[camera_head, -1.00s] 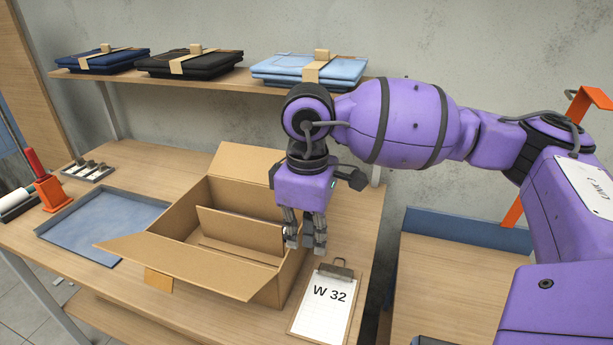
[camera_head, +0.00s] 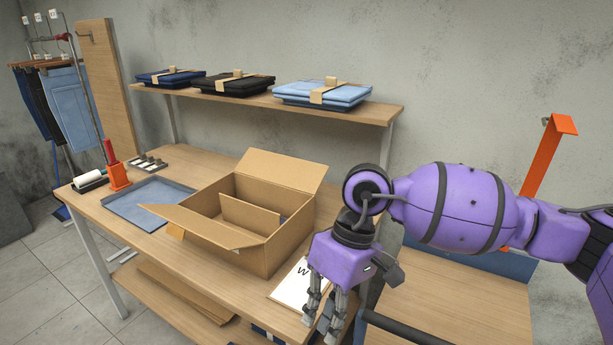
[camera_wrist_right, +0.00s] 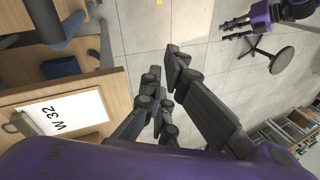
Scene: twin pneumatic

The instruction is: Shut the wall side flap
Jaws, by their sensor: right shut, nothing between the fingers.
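An open cardboard box (camera_head: 270,240) stands on the wooden table. The flap on its wall side (camera_head: 283,169) stands up, leaning back toward the wall. The flap on the near side (camera_head: 200,227) sticks outward, and a cardboard panel (camera_head: 250,214) shows inside the box. My right gripper (camera_head: 322,335) hangs to the right of the box, apart from it, near the table's right front edge. It is shut and empty, and its fingers fill the middle of the right wrist view (camera_wrist_right: 167,75). My left gripper (camera_wrist_right: 228,30) shows small in the right wrist view, fingers apart, over the floor.
A clipboard marked W 32 (camera_wrist_right: 62,112) lies right of the box, partly behind my right gripper in the head view. A blue tray (camera_head: 148,203) lies left of the box. A shelf (camera_head: 360,108) with folded jeans (camera_head: 325,92) runs above the table's back. A stool (camera_wrist_right: 270,57) stands on the floor.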

